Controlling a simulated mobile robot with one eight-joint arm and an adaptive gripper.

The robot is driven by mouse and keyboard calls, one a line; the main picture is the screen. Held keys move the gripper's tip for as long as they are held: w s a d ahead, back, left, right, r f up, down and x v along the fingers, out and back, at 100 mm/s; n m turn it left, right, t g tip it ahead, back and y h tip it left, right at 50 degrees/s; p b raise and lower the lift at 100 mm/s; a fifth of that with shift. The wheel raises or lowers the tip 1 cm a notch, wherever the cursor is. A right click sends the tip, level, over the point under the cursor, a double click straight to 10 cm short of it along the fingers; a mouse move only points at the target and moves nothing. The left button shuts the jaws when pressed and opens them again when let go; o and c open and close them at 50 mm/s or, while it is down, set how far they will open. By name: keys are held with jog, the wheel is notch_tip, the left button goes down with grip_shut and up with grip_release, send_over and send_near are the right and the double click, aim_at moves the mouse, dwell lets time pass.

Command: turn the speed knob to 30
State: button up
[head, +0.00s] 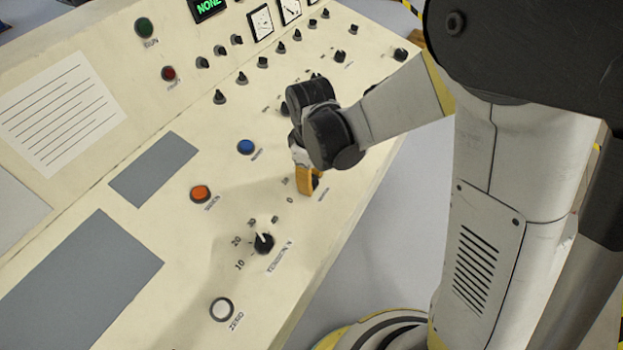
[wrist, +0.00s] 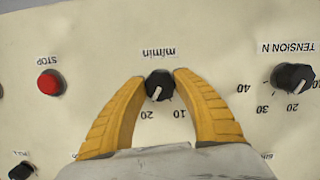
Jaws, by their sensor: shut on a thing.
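The speed knob (wrist: 159,86), a small black dial under an upside-down "m/min" label, sits between my yellow fingers in the wrist view. Its white pointer mark points roughly down in the picture, between the printed 20 and 10; the 30 mark is not visible there. My gripper (wrist: 160,78) is shut on the knob, one finger on each side. In the head view my gripper (head: 306,180) is down at the sloped panel, and its orange fingers and wrist hide most of the knob.
The black TENSION N knob (head: 264,243) is nearby, on the right in the wrist view (wrist: 293,78). A red STOP button (wrist: 50,83) is at the left there. Blue (head: 247,147), orange (head: 200,194) and white (head: 222,310) buttons and several small knobs surround my gripper on the panel.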

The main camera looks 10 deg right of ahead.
aim_at(317, 177)
jog(key=m, duration=0.4)
jog(key=shift+g+y, duration=0.3)
jog(key=shift+g, duration=0.1)
jog(key=m+y, duration=0.1)
jog(key=m, duration=0.3)
jog(key=shift+b, duration=0.35)
jog(key=shift+m, duration=0.3)
jog(key=o, duration=1.2)
jog(key=r, duration=0.4)
jog(key=d+r, duration=0.1)
jog(key=r, duration=0.7)
jog(key=shift+w+d, duration=0.25)
jog(key=shift+w, duration=0.15)
jog(key=shift+f, duration=0.1)
